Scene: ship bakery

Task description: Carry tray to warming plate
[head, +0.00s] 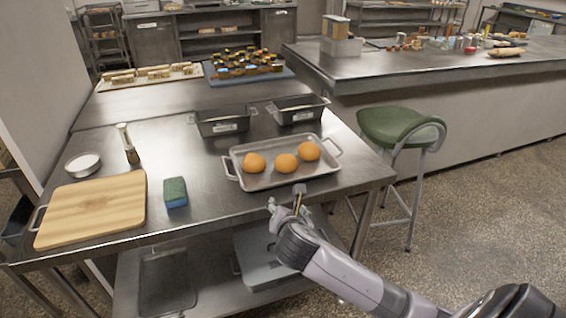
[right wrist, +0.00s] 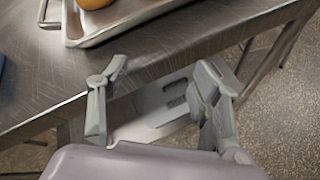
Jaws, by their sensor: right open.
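A metal tray (head: 262,181) with two side handles sits on the steel table near its front right part. It holds three orange-brown buns (head: 286,162). My right gripper (head: 287,199) is open and empty, just in front of the table's front edge, near the tray's front side. In the right wrist view its fingers (right wrist: 160,100) are spread apart, with the tray's corner (right wrist: 130,25) and one handle beyond them at the top. My left gripper is not in view. I cannot tell which surface is the warming plate.
Two dark loaf pans (head: 222,122) stand behind the tray. A cutting board (head: 95,208), a white bowl (head: 83,164), a brush (head: 128,146) and a green-blue sponge (head: 175,192) lie to the left. A green stool (head: 398,126) stands right of the table.

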